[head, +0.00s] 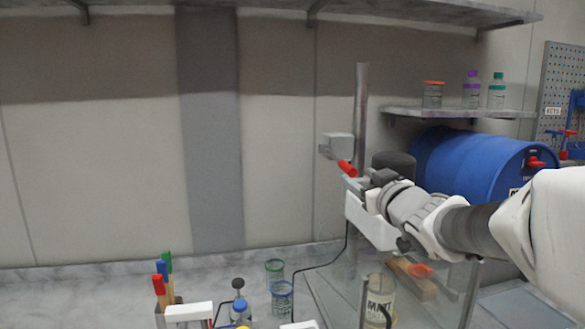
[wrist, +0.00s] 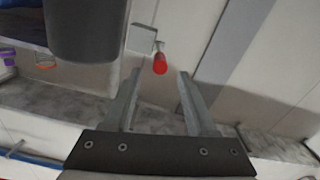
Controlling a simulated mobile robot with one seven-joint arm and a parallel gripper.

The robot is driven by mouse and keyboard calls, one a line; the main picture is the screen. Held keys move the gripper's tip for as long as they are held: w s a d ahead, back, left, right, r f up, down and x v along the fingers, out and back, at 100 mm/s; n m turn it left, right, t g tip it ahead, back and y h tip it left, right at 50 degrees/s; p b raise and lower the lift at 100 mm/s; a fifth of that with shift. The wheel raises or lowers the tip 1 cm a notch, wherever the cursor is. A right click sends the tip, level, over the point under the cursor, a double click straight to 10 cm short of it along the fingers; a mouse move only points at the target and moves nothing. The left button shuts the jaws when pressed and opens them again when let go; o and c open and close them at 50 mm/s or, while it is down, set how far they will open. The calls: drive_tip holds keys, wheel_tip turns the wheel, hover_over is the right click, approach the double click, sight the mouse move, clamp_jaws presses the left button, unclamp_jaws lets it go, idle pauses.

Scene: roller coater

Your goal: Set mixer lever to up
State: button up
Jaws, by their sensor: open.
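The mixer's red lever (head: 347,168) sticks out from a grey box (head: 338,143) beside the upright metal post (head: 362,95). In the head view it slants down and to the right. My gripper (head: 368,185) is just to the right of and below the lever, close to the mixer head. In the wrist view the red lever (wrist: 160,64) shows at the far end of the gap between the two fingers of my gripper (wrist: 160,76). The fingers are apart and hold nothing. I cannot tell whether the lever is between or just beyond the fingertips.
A dark cylinder (head: 394,159) stands just behind my gripper. A blue drum (head: 470,160) lies at the right under a small shelf (head: 455,112) with bottles. A labelled container (head: 379,292) stands below the mixer. Jars and a marker holder are at the lower left.

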sight(345, 167)
drive_tip(key=w, duration=0.3)
drive_tip(key=w+a, duration=0.1)
drive_tip(key=w, duration=0.5)
drive_tip(key=shift+a, duration=0.3)
drive_tip(key=shift+c, duration=0.2)
clamp_jaws()
idle(0.9)
